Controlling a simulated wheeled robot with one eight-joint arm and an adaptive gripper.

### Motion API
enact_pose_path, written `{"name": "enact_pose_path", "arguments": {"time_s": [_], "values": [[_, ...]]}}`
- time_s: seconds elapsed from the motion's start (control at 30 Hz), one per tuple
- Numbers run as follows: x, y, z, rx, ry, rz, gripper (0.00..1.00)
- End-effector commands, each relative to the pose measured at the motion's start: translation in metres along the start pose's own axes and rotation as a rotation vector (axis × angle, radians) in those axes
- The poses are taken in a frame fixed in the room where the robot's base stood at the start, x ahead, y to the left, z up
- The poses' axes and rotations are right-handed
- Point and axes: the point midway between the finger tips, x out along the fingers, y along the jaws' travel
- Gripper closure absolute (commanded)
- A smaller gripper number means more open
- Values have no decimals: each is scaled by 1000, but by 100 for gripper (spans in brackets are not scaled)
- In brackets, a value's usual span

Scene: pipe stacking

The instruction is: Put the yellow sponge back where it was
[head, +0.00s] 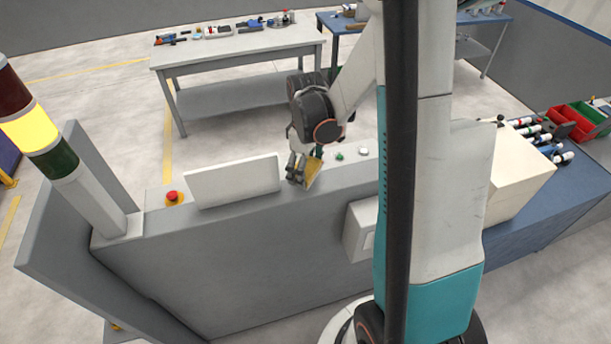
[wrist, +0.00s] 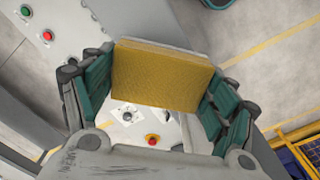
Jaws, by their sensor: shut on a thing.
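The yellow sponge (wrist: 160,76) is a rectangular block with a pale layer along its top edge in the wrist view. My gripper (wrist: 155,95) is shut on it, with teal finger pads at its left and right sides. In the head view the sponge (head: 313,172) shows as a small yellow piece at the tips of my gripper (head: 304,172). It is tilted and looks to be over or near the top of the grey console (head: 240,208). I cannot tell whether it touches the console.
A white panel (head: 233,180) stands left of my gripper, with a red button (head: 172,196) beyond it. A green button (head: 339,156) and a white one (head: 364,151) are to the right. A beige box (head: 520,170) stands on the blue table. A grey workbench (head: 240,45) is behind.

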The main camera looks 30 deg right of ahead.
Motion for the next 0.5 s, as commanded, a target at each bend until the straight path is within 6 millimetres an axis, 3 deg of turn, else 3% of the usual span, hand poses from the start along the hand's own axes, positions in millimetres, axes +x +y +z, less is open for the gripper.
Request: {"name": "enact_pose_path", "arguments": {"time_s": [0.5], "values": [[42,0,0,0,0,0,40]]}}
